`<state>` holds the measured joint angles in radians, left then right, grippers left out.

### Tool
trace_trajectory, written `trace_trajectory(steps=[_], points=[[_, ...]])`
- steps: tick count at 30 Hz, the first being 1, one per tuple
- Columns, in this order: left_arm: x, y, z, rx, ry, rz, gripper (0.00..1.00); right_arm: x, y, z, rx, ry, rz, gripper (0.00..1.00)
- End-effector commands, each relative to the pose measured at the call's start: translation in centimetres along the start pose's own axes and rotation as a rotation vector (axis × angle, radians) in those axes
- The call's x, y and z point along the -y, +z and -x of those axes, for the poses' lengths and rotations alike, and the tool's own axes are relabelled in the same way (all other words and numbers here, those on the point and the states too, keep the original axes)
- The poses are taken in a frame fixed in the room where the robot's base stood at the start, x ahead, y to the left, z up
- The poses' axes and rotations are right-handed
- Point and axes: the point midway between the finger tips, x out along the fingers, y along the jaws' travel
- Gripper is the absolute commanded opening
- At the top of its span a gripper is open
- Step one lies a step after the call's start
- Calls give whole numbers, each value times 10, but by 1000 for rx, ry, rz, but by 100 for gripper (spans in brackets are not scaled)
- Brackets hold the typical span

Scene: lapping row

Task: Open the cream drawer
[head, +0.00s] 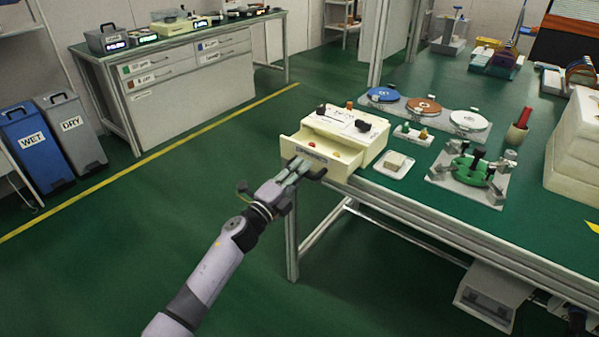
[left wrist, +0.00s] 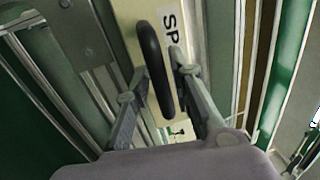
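The cream drawer (head: 328,168) sticks out of the front of a cream cabinet (head: 372,137) at the near left corner of the green bench. Its open top shows small red and yellow items inside. My left gripper (head: 302,168) is at the drawer's front. In the left wrist view, the black bar handle (left wrist: 151,60) lies between the two fingers (left wrist: 160,75), which close on it from both sides. A label with the letters "SP" (left wrist: 171,30) is beside the handle. My right gripper is in neither view.
Several small black and orange items sit on the cabinet top. A white dish (head: 394,166), a green fixture (head: 468,170) and a tray with three discs (head: 423,106) stand to its right. Open floor (head: 200,200) lies left of the bench. Blue and grey bins stand far left.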

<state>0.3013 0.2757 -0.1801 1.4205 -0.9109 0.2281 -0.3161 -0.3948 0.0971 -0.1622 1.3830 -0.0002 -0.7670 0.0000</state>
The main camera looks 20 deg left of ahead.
Motion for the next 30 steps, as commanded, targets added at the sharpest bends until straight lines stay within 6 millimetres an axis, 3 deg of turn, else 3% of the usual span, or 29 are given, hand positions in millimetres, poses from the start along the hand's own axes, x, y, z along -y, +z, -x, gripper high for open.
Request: trace_trajectory(steps=[6, 10, 21, 30], points=[[0, 0, 1, 0, -1, 0, 21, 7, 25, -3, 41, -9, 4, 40], [0, 1, 11, 1, 0, -1, 21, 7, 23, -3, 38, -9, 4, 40], [-2, 0, 86, 1, 3, 1, 21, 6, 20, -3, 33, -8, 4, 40], [0, 0, 118, 0, 0, 1, 21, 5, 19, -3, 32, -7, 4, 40]])
